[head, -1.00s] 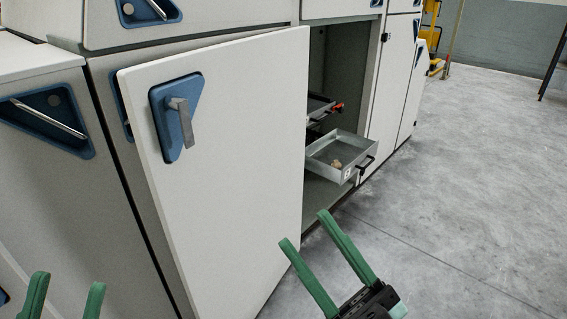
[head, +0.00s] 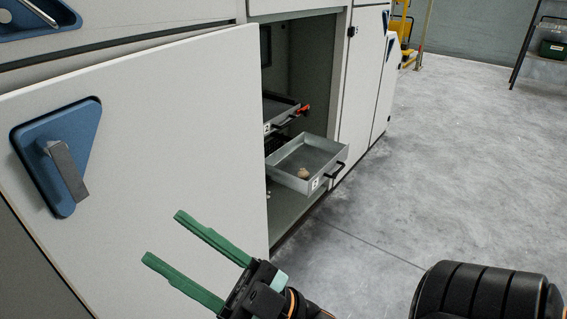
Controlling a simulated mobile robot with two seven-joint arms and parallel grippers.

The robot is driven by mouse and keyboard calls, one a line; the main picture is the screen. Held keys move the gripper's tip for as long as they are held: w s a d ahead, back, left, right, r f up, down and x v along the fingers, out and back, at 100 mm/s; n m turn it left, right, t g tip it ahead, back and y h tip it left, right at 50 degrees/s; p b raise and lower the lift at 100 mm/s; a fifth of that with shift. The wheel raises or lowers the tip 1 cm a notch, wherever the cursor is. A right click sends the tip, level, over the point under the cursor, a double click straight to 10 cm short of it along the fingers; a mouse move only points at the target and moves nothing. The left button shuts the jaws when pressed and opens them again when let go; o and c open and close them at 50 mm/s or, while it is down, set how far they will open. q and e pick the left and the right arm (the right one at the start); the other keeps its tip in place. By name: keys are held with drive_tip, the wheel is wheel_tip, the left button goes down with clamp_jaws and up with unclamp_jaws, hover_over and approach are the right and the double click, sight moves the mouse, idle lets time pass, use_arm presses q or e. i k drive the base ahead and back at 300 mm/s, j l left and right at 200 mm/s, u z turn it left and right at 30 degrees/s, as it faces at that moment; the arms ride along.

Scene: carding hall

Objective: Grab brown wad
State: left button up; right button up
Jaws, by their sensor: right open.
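A small brown wad (head: 304,173) lies in an open grey drawer tray (head: 283,174) that sticks out of the cabinet. My right gripper (head: 164,236) is at the lower middle of the head view, in front of the open cabinet door. Its two green fingers are apart, with nothing between them. It is nearer to me than the tray and to the left of it, well apart from the wad. My left gripper is not in the head view.
The white cabinet door (head: 190,125) with a blue handle plate (head: 58,155) stands open at left, beside the tray. Another tray (head: 283,112) sits above it inside the cabinet. Grey floor (head: 430,180) is clear at right; a shelf rack (head: 545,45) stands far back.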

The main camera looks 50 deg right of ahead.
sight(303, 174)
drive_tip(key=i+l+u, duration=0.1)
drive_tip(key=l+u, duration=0.25)
drive_tip(key=l, duration=0.55)
drive_tip(key=l+u, duration=0.3)
drive_tip(key=l, duration=1.45)
drive_tip(key=l+u, duration=0.15)
drive_tip(key=l, duration=0.75)
drive_tip(key=k, duration=0.05)
